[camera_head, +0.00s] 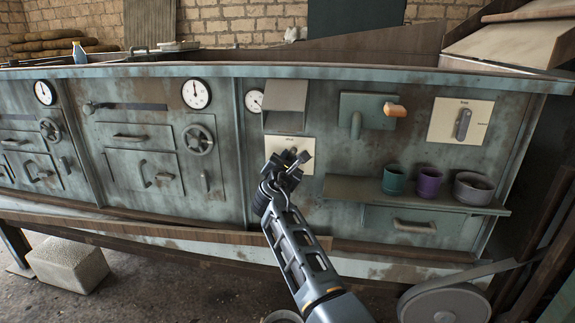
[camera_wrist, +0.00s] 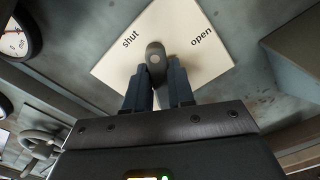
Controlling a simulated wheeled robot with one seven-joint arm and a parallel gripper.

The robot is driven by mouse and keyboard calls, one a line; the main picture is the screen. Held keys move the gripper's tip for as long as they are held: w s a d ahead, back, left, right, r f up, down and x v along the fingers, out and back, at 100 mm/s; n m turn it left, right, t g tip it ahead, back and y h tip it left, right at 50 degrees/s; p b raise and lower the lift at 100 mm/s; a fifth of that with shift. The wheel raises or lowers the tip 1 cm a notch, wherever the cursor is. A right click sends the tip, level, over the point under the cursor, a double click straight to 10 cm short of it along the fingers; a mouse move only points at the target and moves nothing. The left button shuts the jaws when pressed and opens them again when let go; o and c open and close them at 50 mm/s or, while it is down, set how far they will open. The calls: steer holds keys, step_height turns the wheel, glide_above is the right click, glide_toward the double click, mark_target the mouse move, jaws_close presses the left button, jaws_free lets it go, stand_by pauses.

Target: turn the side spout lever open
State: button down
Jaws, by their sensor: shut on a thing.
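A dark grey lever (camera_wrist: 155,56) with a rounded end and a pale pivot sits on a cream plate (camera_wrist: 118,62) marked "shut" at left and "open" at right in the wrist view. My gripper (camera_wrist: 160,80) is shut on the lever, one finger on each side. The lever's lower part is hidden between the fingers, and it stands roughly between the two words. In the head view my gripper (camera_head: 290,160) is against the cream plate (camera_head: 277,142) under a box-shaped chute (camera_head: 286,96), covering most of the lever.
A round gauge (camera_head: 254,101) is left of the chute.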

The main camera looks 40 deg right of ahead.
steer(key=m+b, duration=0.2)
steer(key=m, duration=0.1)
steer(key=m+b, duration=0.3)
steer(key=m, duration=0.1)
steer(key=f+m+b, duration=0.1)
steer(key=m+b, duration=0.2)
steer(key=m, duration=0.1)
steer(key=shift+s+d, duration=0.15)
steer(key=shift+m, duration=0.4)
steer(key=c, duration=1)
jaws_free()
steer(key=shift+r, duration=0.1)
steer(key=p+v, duration=0.1)
steer(key=v, duration=0.6)
steer(key=shift+s+a, duration=0.25)
steer(key=shift+a, duration=0.1)
